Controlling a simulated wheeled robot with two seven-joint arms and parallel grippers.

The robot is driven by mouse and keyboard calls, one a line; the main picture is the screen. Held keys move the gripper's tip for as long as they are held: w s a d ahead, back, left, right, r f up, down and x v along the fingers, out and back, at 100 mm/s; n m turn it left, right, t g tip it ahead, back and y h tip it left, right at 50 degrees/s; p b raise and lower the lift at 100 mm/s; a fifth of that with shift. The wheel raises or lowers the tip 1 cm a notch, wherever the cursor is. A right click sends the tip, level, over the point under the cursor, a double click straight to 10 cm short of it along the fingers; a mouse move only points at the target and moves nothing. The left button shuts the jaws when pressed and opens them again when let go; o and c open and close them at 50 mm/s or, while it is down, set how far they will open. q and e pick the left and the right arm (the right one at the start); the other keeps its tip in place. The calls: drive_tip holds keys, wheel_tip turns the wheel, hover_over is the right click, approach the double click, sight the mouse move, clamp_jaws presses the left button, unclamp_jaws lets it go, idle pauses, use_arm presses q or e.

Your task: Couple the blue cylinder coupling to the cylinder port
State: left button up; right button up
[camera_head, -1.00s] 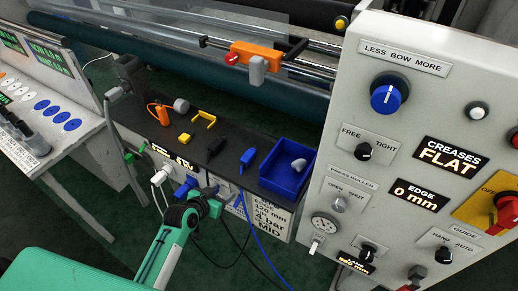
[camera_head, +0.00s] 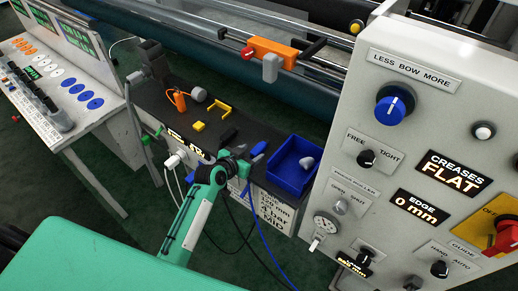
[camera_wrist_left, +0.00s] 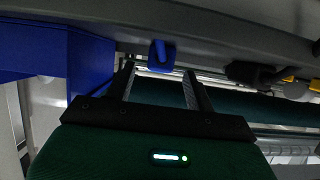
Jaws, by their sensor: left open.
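A blue piece that looks like the coupling (camera_head: 257,150) lies on the dark shelf, just left of the blue bin. My left gripper (camera_head: 240,160) is over the shelf's front edge, close beside this piece. In the left wrist view a blue piece (camera_wrist_left: 161,56) shows between and beyond the two fingertips of my left gripper (camera_wrist_left: 158,72), which are apart with nothing gripped. I cannot tell the cylinder port for sure; my gripper and forearm hide part of the shelf's front face. A blue hose (camera_head: 257,228) hangs down from that front. My right gripper is not in view.
The blue bin (camera_head: 277,174) holds a grey piece and stands close on the right; its wall (camera_wrist_left: 88,60) is near the gripper in the wrist view. Yellow (camera_head: 199,126), black and orange (camera_head: 179,101) pieces lie leftward. A control panel (camera_head: 372,190) stands right.

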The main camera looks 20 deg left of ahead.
sight(255, 151)
use_arm(q)
drive_tip(key=shift+w+d+p, duration=0.25)
drive_tip(key=shift+w+p, duration=0.1)
drive_tip(key=shift+w, duration=0.15)
drive_tip(key=shift+p+x, duration=0.55)
drive_tip(key=shift+x, duration=1.55)
drive_tip(key=shift+f, duration=0.1)
drive_tip(key=shift+c, duration=0.2)
drive_tip(key=c, duration=1.1)
